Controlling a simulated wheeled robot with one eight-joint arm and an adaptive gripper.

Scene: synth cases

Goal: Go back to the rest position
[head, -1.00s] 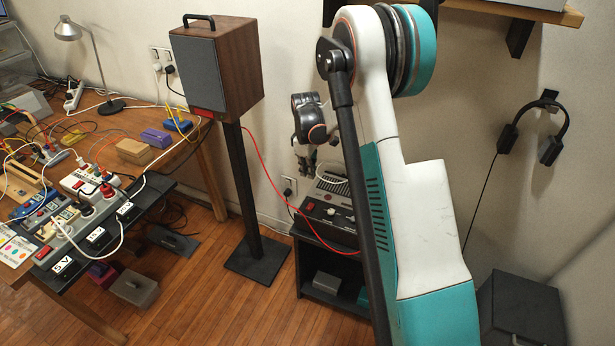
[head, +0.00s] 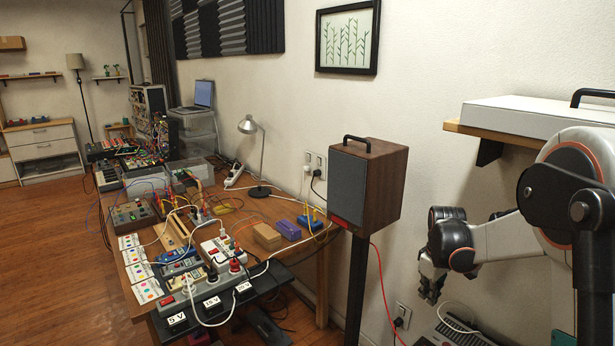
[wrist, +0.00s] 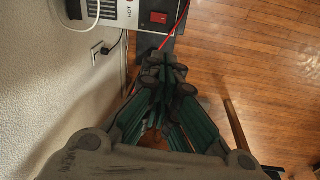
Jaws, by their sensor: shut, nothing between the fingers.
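My gripper (head: 430,290) hangs at the lower right of the head view, pointing down, with my arm folded behind it at the right edge. In the wrist view my gripper (wrist: 165,85) has its fingers together, with nothing between them. It is in the air, apart from the wall and the table. Below and beside it in the head view is a grey device (head: 455,335), partly cut off. The wrist view shows this device at the top (wrist: 130,12), with a red switch and the word HOT.
A wooden speaker (head: 385,185) on a black stand (head: 356,285) stands left of my gripper. A red cable hangs from it. The workbench (head: 335,235) with power strips and cables is farther left. A wall shelf (head: 500,135) is above my forearm. Open floor (head: 60,255) lies at the left.

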